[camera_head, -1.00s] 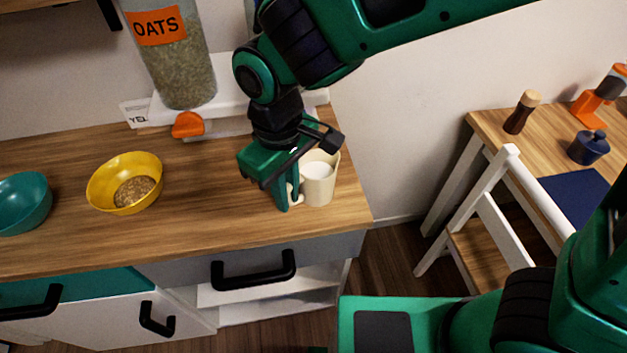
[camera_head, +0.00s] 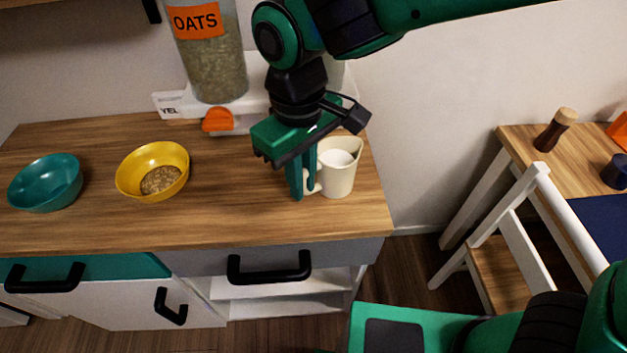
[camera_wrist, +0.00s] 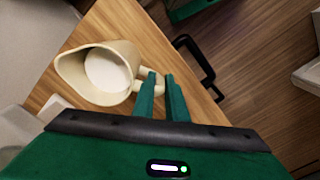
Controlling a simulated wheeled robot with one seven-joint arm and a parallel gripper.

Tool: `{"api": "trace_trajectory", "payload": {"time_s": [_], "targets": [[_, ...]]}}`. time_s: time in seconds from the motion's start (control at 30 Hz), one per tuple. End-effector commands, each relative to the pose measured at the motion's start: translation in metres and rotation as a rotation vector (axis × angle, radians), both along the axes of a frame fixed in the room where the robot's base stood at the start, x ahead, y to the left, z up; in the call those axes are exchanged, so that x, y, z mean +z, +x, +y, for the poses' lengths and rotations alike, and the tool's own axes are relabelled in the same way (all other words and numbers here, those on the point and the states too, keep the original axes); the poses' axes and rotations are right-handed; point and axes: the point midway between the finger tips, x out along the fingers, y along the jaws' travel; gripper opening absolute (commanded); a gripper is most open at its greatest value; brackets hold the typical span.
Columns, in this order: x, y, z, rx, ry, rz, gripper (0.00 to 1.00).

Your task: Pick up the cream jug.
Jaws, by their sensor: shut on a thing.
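The cream jug (camera_head: 343,178) is a pale cream pitcher with white liquid inside. It is upright at the right end of the wooden counter in the head view. In the wrist view the jug (camera_wrist: 86,85) shows its spout at the left and its handle at the right. My gripper (camera_head: 305,192) is at the jug's left side, shut on its handle. In the wrist view the green fingers of my gripper (camera_wrist: 163,88) sit at the handle. I cannot tell whether the jug's base touches the counter.
A yellow bowl (camera_head: 138,183) with brown grains and a teal bowl (camera_head: 28,190) stand to the left on the counter (camera_head: 225,215). An oats dispenser (camera_head: 213,65) is behind. The counter's right edge is close to the jug. A wooden table (camera_head: 580,165) and white chair (camera_head: 508,225) are at right.

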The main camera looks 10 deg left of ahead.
Motion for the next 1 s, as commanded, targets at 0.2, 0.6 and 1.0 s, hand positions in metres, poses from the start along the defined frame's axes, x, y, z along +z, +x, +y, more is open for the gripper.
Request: {"api": "trace_trajectory", "payload": {"time_s": [0.2, 0.6, 1.0], "targets": [[0.013, -0.012, 0.018, 0.001, 0.001, -0.001, 0.00], [0.036, -0.034, 0.049, 0.001, 0.001, -0.001, 0.00], [0.053, -0.050, 0.073, 0.001, 0.000, 0.000, 0.00]]}}
